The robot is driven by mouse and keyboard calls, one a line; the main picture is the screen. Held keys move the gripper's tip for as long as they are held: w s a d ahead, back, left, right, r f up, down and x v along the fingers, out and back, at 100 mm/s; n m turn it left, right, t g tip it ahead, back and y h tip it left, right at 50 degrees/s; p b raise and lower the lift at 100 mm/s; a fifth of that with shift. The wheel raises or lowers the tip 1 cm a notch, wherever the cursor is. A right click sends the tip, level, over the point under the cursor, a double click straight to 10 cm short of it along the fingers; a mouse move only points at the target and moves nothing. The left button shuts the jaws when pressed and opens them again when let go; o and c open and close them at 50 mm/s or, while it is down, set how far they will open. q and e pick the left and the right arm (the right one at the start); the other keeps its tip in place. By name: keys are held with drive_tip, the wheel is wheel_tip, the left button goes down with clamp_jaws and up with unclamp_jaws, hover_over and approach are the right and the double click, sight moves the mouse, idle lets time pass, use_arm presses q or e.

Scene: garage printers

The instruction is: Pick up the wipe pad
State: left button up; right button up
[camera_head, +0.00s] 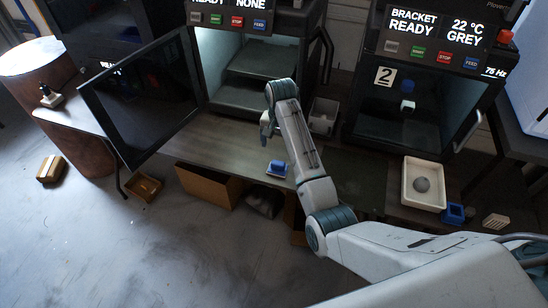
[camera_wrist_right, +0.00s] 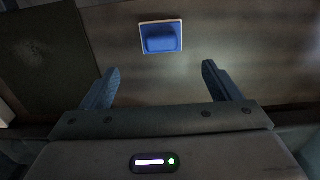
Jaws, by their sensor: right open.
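The wipe pad (camera_head: 277,168), a blue block on a thin white base, lies on the workbench in front of the open printer. In the right wrist view the wipe pad (camera_wrist_right: 161,37) lies flat beyond the fingertips, roughly centred between them. My right gripper (camera_head: 265,138) hangs over the bench, a little left of and behind the pad. In the wrist view the right gripper (camera_wrist_right: 158,78) has its fingers wide apart with nothing between them. My left gripper is not in view.
An open printer door (camera_head: 145,100) stands out at the left. The open printer chamber (camera_head: 255,75) is behind my gripper. A white tray (camera_head: 424,184) with a grey ball and a small blue container (camera_head: 453,213) stand at the right. The bench around the pad is mostly clear.

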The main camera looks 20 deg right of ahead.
sight(278, 163)
drive_tip(key=f, duration=0.2)
drive_tip(key=s+f, duration=0.1)
drive_tip(key=f, duration=0.1)
drive_tip(key=shift+s+p, duration=0.15)
drive_tip(key=shift+p, duration=0.25)
drive_tip(key=shift+w+f, duration=0.2)
drive_tip(key=shift+f, duration=0.15)
drive_tip(key=f, duration=0.1)
drive_tip(key=f+p, duration=0.1)
drive_tip(key=f, duration=0.2)
drive_tip(key=shift+w+a, duration=0.2)
drive_tip(key=shift+a, duration=0.05)
drive_tip(key=shift+f, duration=0.6)
drive_tip(key=c, duration=1.1)
drive_tip(key=shift+r, duration=0.15)
drive_tip(key=shift+r, duration=0.4)
wheel_tip(278, 163, up, 3)
drive_tip(key=shift+f+b, duration=0.2)
drive_tip(key=shift+b, duration=0.35)
drive_tip(key=s+d, duration=0.1)
drive_tip(key=s, duration=0.4)
drive_tip(key=s+d+r+b, duration=0.1)
drive_tip(key=s, duration=0.4)
drive_tip(key=s+d+b, duration=0.1)
drive_tip(key=s, duration=0.4)
drive_tip(key=shift+s+d+r, duration=0.25)
drive_tip(key=shift+s, duration=0.05)
